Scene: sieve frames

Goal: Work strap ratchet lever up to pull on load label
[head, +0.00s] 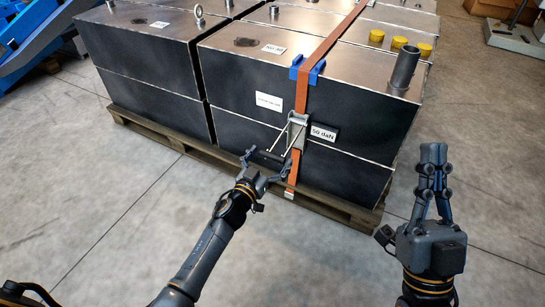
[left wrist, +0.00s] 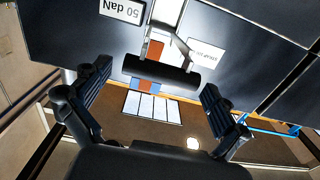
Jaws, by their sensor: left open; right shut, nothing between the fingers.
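The strap ratchet (head: 297,131) sits on an orange strap (head: 331,48) on the front face of the dark crate. Its metal lever sticks out down and left. The lever's black grip bar (left wrist: 160,72) lies crosswise ahead of my left gripper in the left wrist view. The load label (head: 323,133), reading "50 daN", is right of the ratchet and also shows upside down in the left wrist view (left wrist: 121,10). My left gripper (head: 268,163) is open, with its fingers apart near the grip bar. My right gripper (head: 433,155) is shut and empty, away from the crate.
Dark metal crates (head: 150,61) stand on a wooden pallet (head: 171,139). A blue edge protector (head: 313,72) sits under the strap at the top edge. A white label (head: 269,102) is left of the strap. Yellow caps and a pipe stub (head: 404,69) stand on top. The front floor is clear.

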